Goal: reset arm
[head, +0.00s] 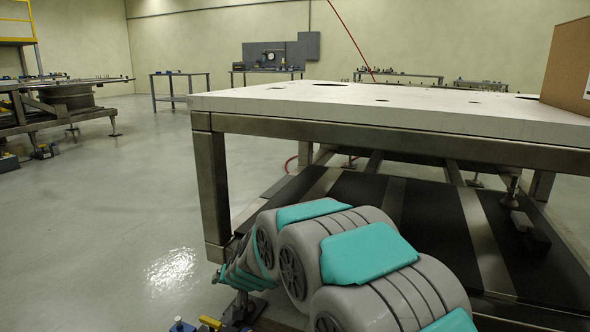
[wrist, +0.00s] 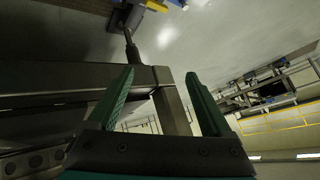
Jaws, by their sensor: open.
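My gripper (wrist: 160,88) shows in the wrist view with its two green fingers spread apart and nothing between them. The metal leg and frame bar of the table (wrist: 60,82) lie beyond the fingers, close by; I cannot tell whether they touch. In the head view my grey and teal arm reaches low beside the near left corner of the big white-topped table (head: 380,112). The gripper itself is hidden there behind the arm links.
A cardboard box (head: 570,68) stands on the table's right end. Dark slats (head: 435,225) fill the frame under the tabletop. The floor (head: 130,200) between is open. Workbenches (head: 180,85) line the back wall.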

